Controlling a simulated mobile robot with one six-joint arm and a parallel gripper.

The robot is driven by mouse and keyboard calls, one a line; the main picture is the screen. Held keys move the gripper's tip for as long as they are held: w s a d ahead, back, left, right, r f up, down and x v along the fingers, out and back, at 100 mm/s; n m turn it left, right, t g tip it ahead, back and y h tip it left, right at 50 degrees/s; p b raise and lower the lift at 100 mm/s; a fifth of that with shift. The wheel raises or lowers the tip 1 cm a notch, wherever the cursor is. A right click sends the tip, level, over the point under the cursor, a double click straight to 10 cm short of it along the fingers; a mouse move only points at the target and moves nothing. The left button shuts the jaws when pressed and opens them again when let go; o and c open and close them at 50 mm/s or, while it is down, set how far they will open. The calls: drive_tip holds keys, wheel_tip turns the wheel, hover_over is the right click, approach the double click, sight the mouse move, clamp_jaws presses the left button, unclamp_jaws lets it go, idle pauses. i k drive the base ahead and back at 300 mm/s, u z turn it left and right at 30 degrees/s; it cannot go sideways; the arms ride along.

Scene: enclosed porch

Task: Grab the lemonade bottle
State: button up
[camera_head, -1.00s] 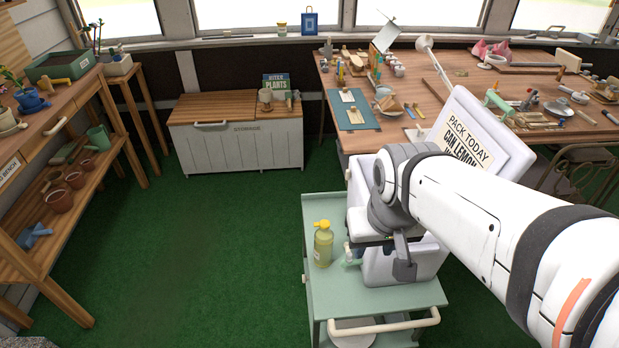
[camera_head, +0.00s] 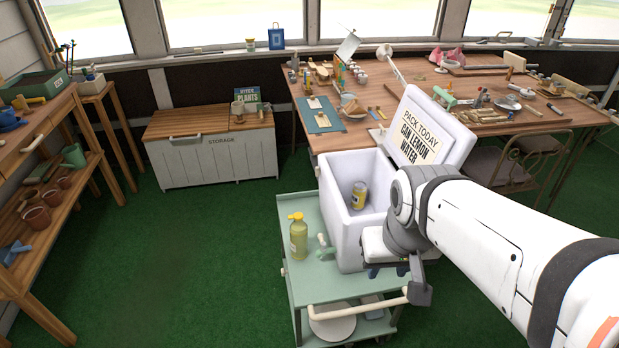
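A yellow-green pump bottle (camera_head: 298,238) with a yellow top stands upright on the left part of the green cart (camera_head: 300,285). I cannot read a label on it. A yellow can-like container (camera_head: 359,195) stands inside the open white cooler (camera_head: 340,225) on the same cart. I see no bottle clearly marked as lemonade. My gripper (camera_head: 388,271) is at the cooler's front right, apart from both containers. Its dark blue fingertips look spread, with nothing visible between them. My arm hides the cooler's right side.
A cluttered wooden table (camera_head: 400,82) stands behind. Green floor (camera_head: 170,250) is clear to the left.

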sight(299, 230)
drive_tip(key=z, duration=2.7)
drive_tip(key=k, duration=1.2)
drive_tip(key=u, duration=2.15)
drive_tip(key=i, duration=1)
drive_tip(key=u, duration=0.05)
